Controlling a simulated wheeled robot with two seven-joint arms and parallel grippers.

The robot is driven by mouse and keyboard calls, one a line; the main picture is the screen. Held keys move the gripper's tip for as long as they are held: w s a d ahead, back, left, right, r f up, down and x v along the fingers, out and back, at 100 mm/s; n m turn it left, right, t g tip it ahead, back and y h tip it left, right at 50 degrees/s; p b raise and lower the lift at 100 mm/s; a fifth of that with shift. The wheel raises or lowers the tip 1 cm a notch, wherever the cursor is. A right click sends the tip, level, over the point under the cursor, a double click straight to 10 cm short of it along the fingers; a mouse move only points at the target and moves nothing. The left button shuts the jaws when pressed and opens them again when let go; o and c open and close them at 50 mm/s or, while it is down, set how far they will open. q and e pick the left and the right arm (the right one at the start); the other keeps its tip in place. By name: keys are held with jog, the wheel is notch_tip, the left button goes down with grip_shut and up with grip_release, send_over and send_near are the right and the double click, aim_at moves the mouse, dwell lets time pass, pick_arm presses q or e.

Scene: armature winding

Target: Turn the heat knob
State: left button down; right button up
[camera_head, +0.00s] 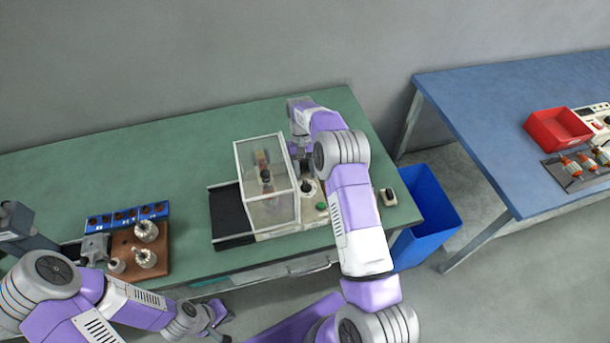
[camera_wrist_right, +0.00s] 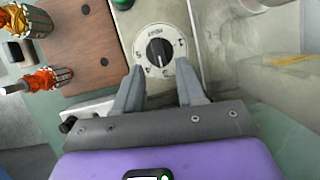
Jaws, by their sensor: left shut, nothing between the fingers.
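The heat knob is a black knob on a round white dial (camera_wrist_right: 160,50) with printed marks, seen in the right wrist view; its dial (camera_head: 307,187) also shows in the head view, on the machine's panel beside the clear cover (camera_head: 268,190). My right gripper (camera_wrist_right: 160,88) is open, its two fingers apart and pointing at the dial. In the wrist picture the fingertips reach the dial's lower edge on either side; I cannot tell whether they touch it. Nothing is between the fingers. My left gripper (camera_head: 222,318) is shut and empty, low in front of the bench, away from the machine.
A green button (camera_head: 321,206) sits near the dial. Armatures (camera_wrist_right: 45,78) lie beside a brown board (camera_wrist_right: 85,45). A brown block with metal parts (camera_head: 128,262) and a blue tray (camera_head: 128,215) stand at the bench's left. A blue bin (camera_head: 425,215) stands right of the bench.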

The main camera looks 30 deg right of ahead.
jog(key=shift+v, duration=2.75)
jog(key=shift+o, duration=0.2)
jog(key=shift+o, duration=2.1)
jog(key=shift+s+d+m, duration=0.1)
jog(key=shift+m, duration=0.2)
jog(key=m+t+y+b, duration=0.25)
jog(key=m+t, duration=0.25)
jog(key=m, duration=1.1)
send_near(310, 186)
jog(key=shift+y, duration=0.25)
jog(key=x, duration=0.3)
jog(key=a+x, duration=0.1)
jog(key=x, duration=0.3)
jog(key=shift+d+r+b, duration=0.1)
jog(key=shift+r+b, duration=0.15)
jog(key=shift+b, duration=0.15)
jog(key=shift+c, duration=0.3)
jog(key=c, duration=1)
